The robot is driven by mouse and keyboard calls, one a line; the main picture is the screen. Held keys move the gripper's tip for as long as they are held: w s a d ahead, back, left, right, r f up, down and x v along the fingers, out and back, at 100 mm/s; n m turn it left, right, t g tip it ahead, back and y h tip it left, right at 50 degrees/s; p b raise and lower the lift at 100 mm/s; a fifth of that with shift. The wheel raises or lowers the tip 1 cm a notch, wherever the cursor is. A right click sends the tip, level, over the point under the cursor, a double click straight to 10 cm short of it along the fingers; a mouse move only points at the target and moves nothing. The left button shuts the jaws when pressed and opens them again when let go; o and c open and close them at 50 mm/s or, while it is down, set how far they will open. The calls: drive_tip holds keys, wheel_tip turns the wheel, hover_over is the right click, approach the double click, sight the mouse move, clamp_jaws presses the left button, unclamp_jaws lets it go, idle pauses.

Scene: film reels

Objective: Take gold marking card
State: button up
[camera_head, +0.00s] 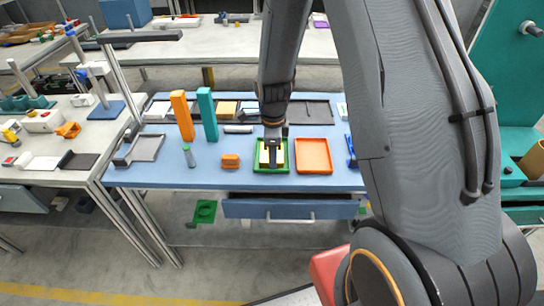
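My gripper (273,158) points down over a green tray (287,166) on the blue table. A yellow-gold flat piece (264,157) shows in that tray, beside and partly behind my fingers. It may be the gold marking card, but it is too small to be sure. I cannot tell whether my fingers touch it or are apart. Another gold-coloured flat piece (227,108) lies at the back of the table, left of my arm.
An orange tray (314,169) stands just right of the green one. An orange block (230,161) lies to the left. Tall orange (182,116) and teal (207,114) posts stand on the left half of the blue table (210,178). A drawer (290,208) is below.

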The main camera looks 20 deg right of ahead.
clamp_jaws()
wheel_tip(320, 180, up, 10)
drive_tip(key=b, duration=0.2)
idle(0.7)
drive_tip(key=shift+c, duration=1.3)
unclamp_jaws()
drive_tip(key=shift+r, duration=0.1)
clamp_jaws()
